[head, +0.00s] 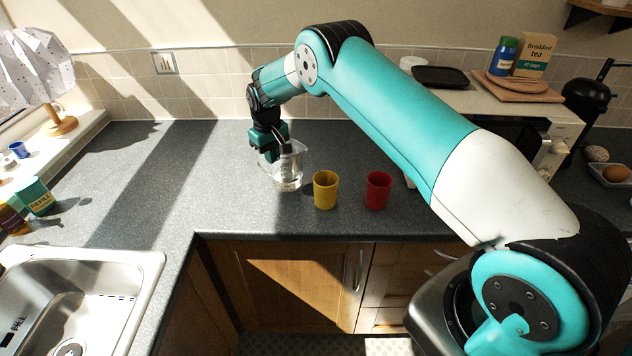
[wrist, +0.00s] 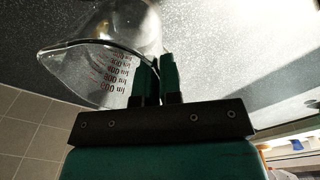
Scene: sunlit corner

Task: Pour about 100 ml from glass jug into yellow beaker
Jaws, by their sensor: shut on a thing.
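The clear glass jug (head: 288,172) stands upright at the counter's inner corner, or just above it; I cannot tell which. My gripper (head: 281,148) is shut on the jug at its upper left side. In the wrist view the jug (wrist: 98,62) shows printed ml marks, and the gripper's fingers (wrist: 157,78) are close together at its side. The level of any liquid in the jug is hard to make out. The yellow beaker (head: 325,189) stands upright just right of the jug, near the counter's front edge, apart from it. The inside bottom of the beaker is hidden.
A red beaker (head: 377,190) stands right of the yellow one. The sink (head: 140,282) is at the lower left. A microwave (head: 540,125) stands at the right behind my arm. The grey counter (head: 190,165) left of the jug is clear.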

